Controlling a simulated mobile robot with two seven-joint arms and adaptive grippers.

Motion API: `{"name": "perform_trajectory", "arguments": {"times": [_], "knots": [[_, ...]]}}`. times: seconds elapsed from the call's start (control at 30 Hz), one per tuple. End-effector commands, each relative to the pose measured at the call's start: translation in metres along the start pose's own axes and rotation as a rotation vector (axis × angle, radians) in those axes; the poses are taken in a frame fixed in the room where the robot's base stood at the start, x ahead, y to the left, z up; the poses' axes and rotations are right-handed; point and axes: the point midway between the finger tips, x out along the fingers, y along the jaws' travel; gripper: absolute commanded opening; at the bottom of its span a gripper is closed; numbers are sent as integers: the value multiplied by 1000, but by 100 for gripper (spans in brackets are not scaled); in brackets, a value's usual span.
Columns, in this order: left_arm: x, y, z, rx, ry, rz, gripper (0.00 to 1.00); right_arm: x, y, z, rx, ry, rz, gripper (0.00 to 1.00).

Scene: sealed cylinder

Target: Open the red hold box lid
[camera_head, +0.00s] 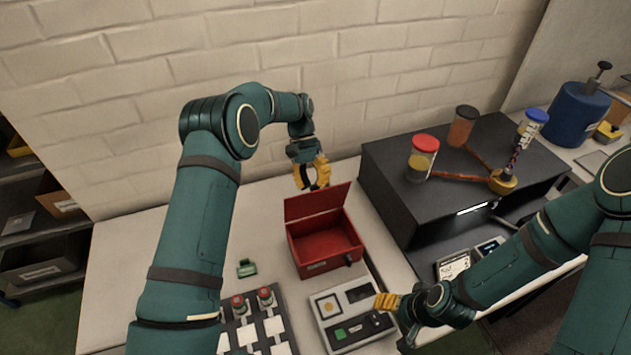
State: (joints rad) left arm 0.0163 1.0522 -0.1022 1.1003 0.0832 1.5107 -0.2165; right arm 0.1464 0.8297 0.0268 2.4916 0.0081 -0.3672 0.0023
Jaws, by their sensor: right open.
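The red box (325,248) stands on the pale table in the middle of the view. Its lid (318,201) is raised and leans up at the back, so the inside shows. My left gripper (313,182) has yellow fingers that look apart, and it is just behind the lid's top edge. I cannot tell whether it touches the lid. My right gripper (380,301) is open, low and to the right of the box, over the edge of a grey control device.
The grey control device (330,308) lies in front of the box. A dark tray with red-topped vials (264,296) and a small green item (246,268) are to the left. A black cabinet (392,196) with lidded jars (423,160) stands right of the box.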

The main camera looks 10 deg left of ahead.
Motion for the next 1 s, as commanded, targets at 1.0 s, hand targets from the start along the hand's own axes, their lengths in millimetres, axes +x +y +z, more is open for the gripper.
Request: {"name": "perform_trajectory", "arguments": {"times": [1.0], "knots": [[-57,-2,-2,-3,-2,-1,59,0,0,0,0,0,0,73]]}}
